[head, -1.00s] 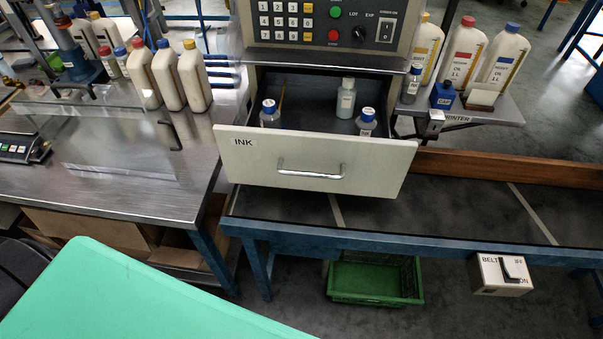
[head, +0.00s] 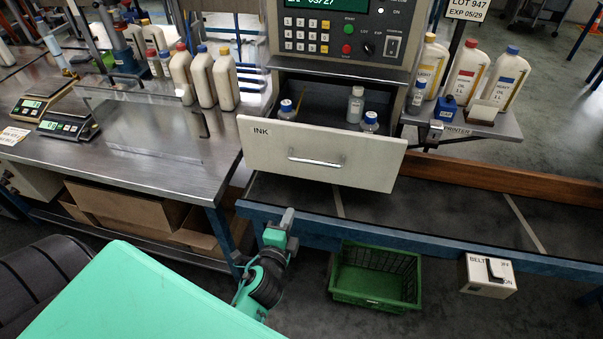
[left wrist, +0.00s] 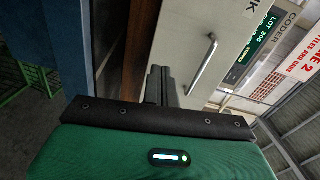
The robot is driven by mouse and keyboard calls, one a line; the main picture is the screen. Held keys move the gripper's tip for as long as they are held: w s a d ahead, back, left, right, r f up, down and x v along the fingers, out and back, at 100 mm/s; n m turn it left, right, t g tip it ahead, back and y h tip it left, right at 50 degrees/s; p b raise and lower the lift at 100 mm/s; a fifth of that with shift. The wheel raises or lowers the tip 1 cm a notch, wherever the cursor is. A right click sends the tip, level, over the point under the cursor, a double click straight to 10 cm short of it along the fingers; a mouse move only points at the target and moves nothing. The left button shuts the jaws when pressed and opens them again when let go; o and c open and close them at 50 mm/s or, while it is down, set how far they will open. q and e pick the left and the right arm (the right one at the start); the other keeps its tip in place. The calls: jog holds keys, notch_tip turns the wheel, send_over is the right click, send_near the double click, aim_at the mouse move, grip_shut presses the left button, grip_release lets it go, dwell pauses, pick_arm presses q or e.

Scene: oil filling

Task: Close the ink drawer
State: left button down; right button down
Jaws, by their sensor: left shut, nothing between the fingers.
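The ink drawer (head: 268,150) is pulled out below the printer's control panel, and its white front faces me with a metal bar handle (head: 316,161). Several small bottles stand inside it, including one grey bottle (head: 355,106). The drawer front also shows in the left wrist view (left wrist: 178,40), with its handle (left wrist: 202,66). My left gripper (head: 287,219) is below and in front of the drawer front, apart from it. Its fingers also show in the left wrist view (left wrist: 159,84), shut and empty. My right gripper is not in view.
The blue-edged conveyor (head: 420,238) runs below the drawer. A steel table (head: 140,150) with bottles and scales is at left.

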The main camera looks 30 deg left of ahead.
pick_arm(q)
notch_tip(320, 180, up, 5)
jog(key=s+t, duration=0.1)
jog(key=a+p+x, duration=0.1)
jog(key=p+x, duration=0.3)
jog(key=x, duration=1)
jog(key=shift+y+p, duration=0.35)
jog(key=shift+y, duration=0.05)
jog(key=shift+a+r+m, duration=0.1)
jog(key=shift+m, duration=0.2)
